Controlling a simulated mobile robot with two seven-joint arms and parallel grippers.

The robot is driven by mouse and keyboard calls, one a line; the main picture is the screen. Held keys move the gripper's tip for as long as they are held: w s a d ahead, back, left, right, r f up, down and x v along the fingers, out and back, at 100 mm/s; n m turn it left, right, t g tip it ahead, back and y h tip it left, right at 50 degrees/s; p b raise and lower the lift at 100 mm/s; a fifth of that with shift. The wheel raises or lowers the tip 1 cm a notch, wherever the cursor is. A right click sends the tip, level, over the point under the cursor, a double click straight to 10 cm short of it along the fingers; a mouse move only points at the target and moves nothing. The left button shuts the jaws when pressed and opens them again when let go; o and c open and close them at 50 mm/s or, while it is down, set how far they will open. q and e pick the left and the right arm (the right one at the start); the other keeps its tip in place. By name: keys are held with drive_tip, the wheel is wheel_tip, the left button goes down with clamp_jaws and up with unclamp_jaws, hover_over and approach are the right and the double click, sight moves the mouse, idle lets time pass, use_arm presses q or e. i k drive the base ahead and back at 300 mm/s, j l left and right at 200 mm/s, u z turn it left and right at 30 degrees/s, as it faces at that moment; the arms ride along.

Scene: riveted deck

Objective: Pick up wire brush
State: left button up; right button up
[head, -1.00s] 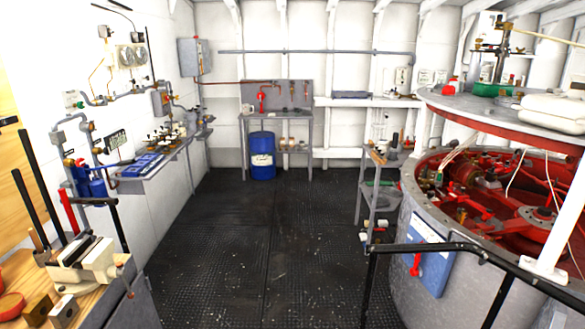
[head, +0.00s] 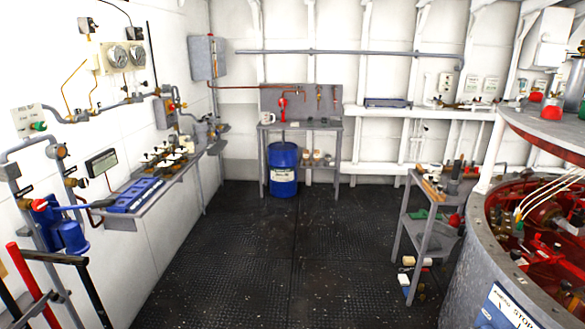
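I cannot clearly make out a wire brush. A long tan, wood-coloured item (head: 432,188) lies on the top shelf of the small grey cart (head: 412,207) at right; it is too small to tell whether it is the brush. A dark upright item (head: 457,169) stands beside it. Neither of my grippers shows in the head view.
A blue drum (head: 283,170) stands under the back workbench (head: 301,125). The large round grey housing (head: 478,250) with red machinery fills the right. A wall shelf (head: 165,187) runs along the left, with black rails at lower left. The dark deck between is clear.

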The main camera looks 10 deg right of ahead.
sight(419, 169)
drive_tip(key=i+z, duration=0.45)
drive_tip(key=i, duration=0.25)
drive_tip(key=i+j+z, duration=0.15)
drive_tip(key=i+z, duration=0.3)
drive_tip(key=i, duration=0.2)
drive_tip(key=i+j+z, duration=0.1)
drive_tip(key=i+z, duration=0.4)
drive_tip(key=i, duration=0.4)
